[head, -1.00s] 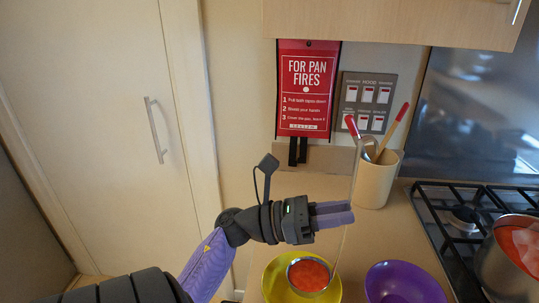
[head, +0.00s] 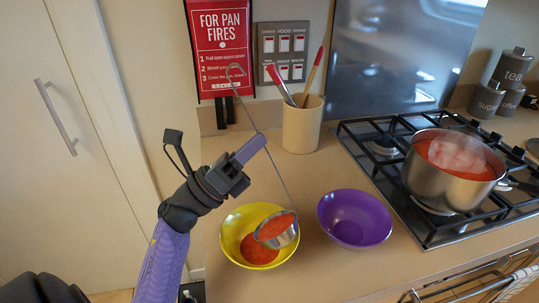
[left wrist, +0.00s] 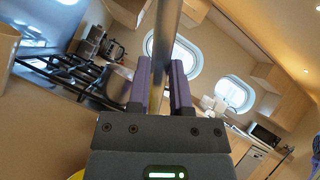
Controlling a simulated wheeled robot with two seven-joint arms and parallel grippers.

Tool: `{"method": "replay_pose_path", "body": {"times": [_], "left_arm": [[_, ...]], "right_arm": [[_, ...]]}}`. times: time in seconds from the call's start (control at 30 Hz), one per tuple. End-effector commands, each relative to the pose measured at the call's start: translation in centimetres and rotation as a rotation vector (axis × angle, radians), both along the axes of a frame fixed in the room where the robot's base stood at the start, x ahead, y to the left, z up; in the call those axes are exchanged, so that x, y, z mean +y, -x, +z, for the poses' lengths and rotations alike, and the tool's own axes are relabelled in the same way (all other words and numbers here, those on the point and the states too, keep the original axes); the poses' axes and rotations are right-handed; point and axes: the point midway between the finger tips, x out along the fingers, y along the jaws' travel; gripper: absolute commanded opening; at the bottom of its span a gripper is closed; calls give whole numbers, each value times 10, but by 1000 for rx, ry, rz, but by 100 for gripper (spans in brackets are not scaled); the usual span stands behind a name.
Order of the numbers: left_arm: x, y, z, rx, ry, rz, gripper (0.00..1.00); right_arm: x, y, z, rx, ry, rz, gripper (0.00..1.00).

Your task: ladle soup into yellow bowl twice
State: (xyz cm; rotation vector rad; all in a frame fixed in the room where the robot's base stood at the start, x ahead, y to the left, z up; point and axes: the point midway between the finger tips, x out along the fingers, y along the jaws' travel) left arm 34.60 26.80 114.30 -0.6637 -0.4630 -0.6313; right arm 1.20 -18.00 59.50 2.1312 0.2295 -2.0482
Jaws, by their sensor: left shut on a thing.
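My left gripper (head: 252,148) is shut on the handle of a metal ladle (head: 262,130), and the handle also runs between the fingers in the left wrist view (left wrist: 165,38). The ladle's cup (head: 278,232) is tilted over the yellow bowl (head: 230,226) and still holds red soup. Red soup (head: 256,250) lies in the bottom of the yellow bowl, below the cup. A steaming pot (head: 440,185) of red soup stands on the hob at the right. My right gripper is not in view.
An empty purple bowl (head: 355,218) stands just right of the yellow bowl. A cream utensil holder (head: 301,125) stands behind them by the wall. The black hob grates (head: 385,180) are to the right. The counter in front of the bowls is clear.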

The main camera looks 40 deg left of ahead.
Motion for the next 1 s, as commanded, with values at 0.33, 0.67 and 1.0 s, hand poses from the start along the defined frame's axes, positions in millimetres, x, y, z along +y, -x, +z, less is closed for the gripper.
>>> {"method": "replay_pose_path", "body": {"times": [0.33, 0.67, 1.0], "left_arm": [[34, 3, -21, -32, 243, 0, 0], [64, 6, -41, -63, 475, 0, 0], [83, 9, -58, -86, 646, 0, 0]], "right_arm": [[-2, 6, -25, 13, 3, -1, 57], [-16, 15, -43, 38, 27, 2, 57], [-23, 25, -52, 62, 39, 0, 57]]}}
